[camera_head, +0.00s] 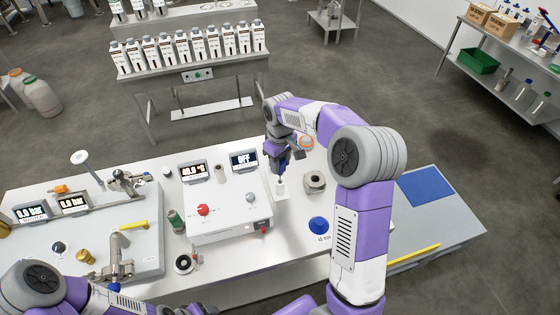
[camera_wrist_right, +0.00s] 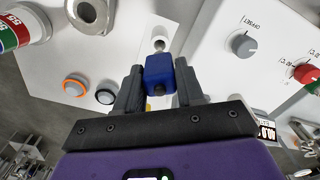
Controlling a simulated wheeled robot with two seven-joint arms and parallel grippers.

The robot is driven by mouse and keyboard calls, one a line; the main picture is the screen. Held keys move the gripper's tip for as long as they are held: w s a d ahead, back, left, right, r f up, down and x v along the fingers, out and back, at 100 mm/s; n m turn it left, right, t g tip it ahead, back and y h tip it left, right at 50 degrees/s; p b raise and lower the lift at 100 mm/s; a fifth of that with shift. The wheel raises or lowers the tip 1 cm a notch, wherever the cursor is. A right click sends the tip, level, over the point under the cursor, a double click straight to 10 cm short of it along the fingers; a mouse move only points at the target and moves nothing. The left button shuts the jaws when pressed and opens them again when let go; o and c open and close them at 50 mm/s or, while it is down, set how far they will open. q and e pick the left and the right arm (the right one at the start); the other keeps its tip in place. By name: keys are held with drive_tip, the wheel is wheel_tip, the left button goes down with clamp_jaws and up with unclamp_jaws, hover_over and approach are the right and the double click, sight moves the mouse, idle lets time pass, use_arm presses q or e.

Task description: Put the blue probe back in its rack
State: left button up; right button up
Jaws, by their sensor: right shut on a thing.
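My right gripper (camera_head: 281,168) is above the white bench, just right of the white control box. In the right wrist view the gripper (camera_wrist_right: 160,88) is shut on the blue probe (camera_wrist_right: 160,73), with one dark finger on each side of its blue block. In the head view the blue part is mostly lost against the gripper. A small pale piece (camera_head: 281,187) shows right below the fingers; I cannot tell whether it is the probe's lower part or the rack. I cannot make out the rack for sure. My left gripper is not visible; only part of that arm shows at lower left.
The control box (camera_head: 228,219) has a red knob and a grey knob, with displays behind it. A metal ring (camera_head: 315,182) stands right of the gripper, and a blue dome (camera_head: 318,225) sits nearer the front. Left is a valve panel (camera_head: 143,247).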

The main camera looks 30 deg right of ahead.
drive_tip(key=o, duration=1.1)
